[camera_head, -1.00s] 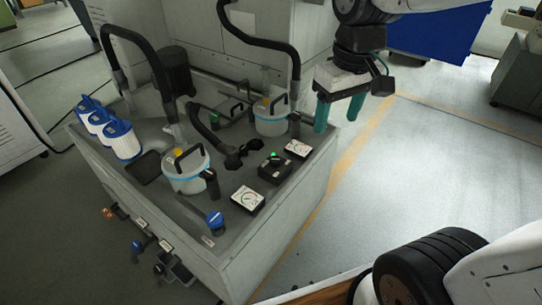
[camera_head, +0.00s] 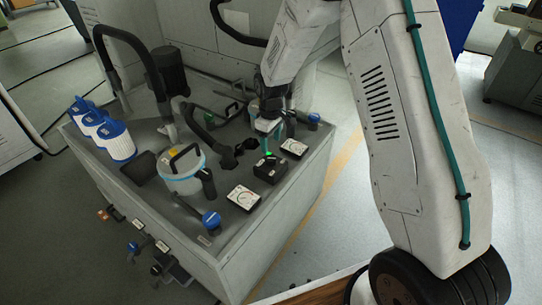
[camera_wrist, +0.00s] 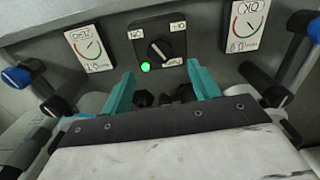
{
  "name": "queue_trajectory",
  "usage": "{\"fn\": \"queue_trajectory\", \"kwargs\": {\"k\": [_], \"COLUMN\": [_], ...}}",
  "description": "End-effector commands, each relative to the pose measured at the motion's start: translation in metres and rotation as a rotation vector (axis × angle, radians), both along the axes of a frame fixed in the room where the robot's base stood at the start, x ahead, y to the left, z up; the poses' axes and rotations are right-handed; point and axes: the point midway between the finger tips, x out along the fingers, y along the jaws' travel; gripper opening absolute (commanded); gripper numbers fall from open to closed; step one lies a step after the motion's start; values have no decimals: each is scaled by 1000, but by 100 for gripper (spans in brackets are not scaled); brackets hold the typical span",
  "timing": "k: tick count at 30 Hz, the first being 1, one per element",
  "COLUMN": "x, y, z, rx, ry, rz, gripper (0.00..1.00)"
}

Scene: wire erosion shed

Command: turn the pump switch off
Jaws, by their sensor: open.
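The pump switch is a small black box (camera_head: 270,170) on the tank top in the head view. In the wrist view its square face (camera_wrist: 176,30) shows upside-down labels, a black rotary knob (camera_wrist: 160,50) and a lit green lamp (camera_wrist: 145,67). The knob's pointer is slanted, not square to the plate. My gripper (camera_head: 266,138) is just behind and above the switch, pointing down. Its teal fingers (camera_wrist: 160,80) are apart and empty in the wrist view, with the knob in line with the gap between them. I cannot tell whether they touch the switch.
Two white dial gauges flank the switch, one at front (camera_head: 243,198) and one behind (camera_head: 294,148). A handled canister (camera_head: 184,172) with hoses stands left. A blue-knobbed valve (camera_head: 212,219) sits near the front edge. Open floor lies right of the tank.

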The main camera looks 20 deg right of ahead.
Motion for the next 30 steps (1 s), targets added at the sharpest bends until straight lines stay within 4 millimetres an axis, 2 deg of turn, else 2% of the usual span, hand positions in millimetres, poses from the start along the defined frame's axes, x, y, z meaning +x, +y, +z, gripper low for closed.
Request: {"fn": "queue_trajectory", "kwargs": {"k": [9,13,18,25,26,30], "x": [-1,-1,0,0,0,0], "y": [0,0,0,0,0,0], "z": [-49,-65,-74,-74,-74,-74], "rx": [0,0,0,-1,-1,0], "ry": [5,4,1,1,1,1], "rz": [0,0,0,0,0,0], "gripper": [61,61,61,61,56,17]}}
